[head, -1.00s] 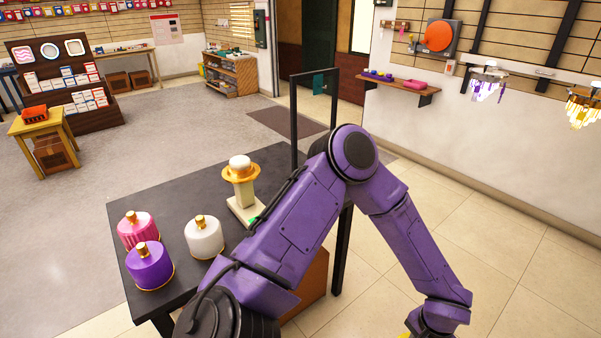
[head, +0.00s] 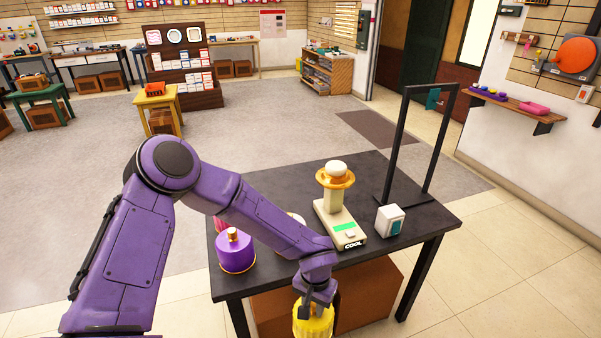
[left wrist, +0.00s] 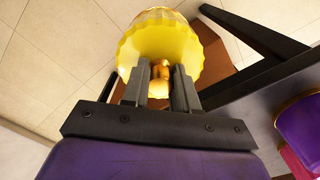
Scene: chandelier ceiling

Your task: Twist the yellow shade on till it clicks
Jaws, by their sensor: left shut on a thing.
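The yellow shade (head: 313,322) hangs below my left gripper (head: 316,297), low at the near edge of the table in the head view. My left gripper is shut on the shade's gold neck, and the left wrist view shows the shade (left wrist: 165,45) beyond the two fingers (left wrist: 160,85). On the table stands a cream stand (head: 341,222) with a gold ring (head: 335,180) and a white bulb (head: 336,167) on top. The shade is apart from the stand. My right gripper is not in view.
The dark table (head: 285,205) also holds a purple shade (head: 236,252), pink and white shades partly hidden by my arm, a small white box (head: 390,220) and a black frame (head: 386,150). A brown box (head: 365,295) sits under the table.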

